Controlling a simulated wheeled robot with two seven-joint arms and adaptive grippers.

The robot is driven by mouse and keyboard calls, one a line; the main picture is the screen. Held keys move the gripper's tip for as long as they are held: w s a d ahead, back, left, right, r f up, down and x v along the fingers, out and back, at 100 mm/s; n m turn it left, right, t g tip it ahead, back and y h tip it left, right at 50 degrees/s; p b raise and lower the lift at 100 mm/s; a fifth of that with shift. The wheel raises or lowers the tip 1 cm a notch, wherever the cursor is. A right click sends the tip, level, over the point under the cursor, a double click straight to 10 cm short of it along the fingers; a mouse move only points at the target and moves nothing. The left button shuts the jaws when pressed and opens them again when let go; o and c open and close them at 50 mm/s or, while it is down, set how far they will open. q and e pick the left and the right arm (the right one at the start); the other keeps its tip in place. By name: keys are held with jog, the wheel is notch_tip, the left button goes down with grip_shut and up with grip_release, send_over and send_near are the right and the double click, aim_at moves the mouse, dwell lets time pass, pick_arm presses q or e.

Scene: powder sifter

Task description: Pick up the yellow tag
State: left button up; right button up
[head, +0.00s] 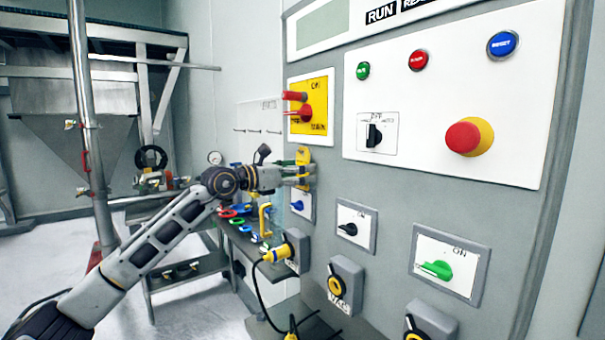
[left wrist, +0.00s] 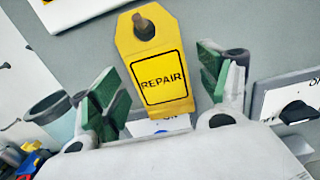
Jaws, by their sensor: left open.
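The yellow tag (left wrist: 160,55) reads REPAIR and hangs from a peg through its top hole. In the head view the yellow tag (head: 303,155) is on the grey cabinet's left part, partly hidden by my gripper. My left gripper (head: 299,176) is at the tag, its arm coming in from the left. In the left wrist view the open left gripper (left wrist: 158,88) has its green-padded fingers on either side of the tag's lower part, with visible gaps in the picture. Whether the tag lies fully between the fingers in depth, I cannot tell. My right gripper is not in view.
The grey cabinet (head: 385,215) carries a red emergency button (head: 463,138), several push buttons and rotary switches, including a green one (head: 436,269). A yellow plug (head: 277,254) with a black cable sits below my gripper. Coloured items lie on a shelf (head: 262,252) at left.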

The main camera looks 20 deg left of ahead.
pick_arm(q)
jog(key=shift+c, duration=0.5)
jog(key=c, duration=0.8)
jog(key=shift+c, duration=0.3)
jog(key=shift+r, duration=0.1)
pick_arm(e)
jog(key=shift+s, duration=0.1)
pick_arm(q)
jog(key=shift+r, duration=0.2)
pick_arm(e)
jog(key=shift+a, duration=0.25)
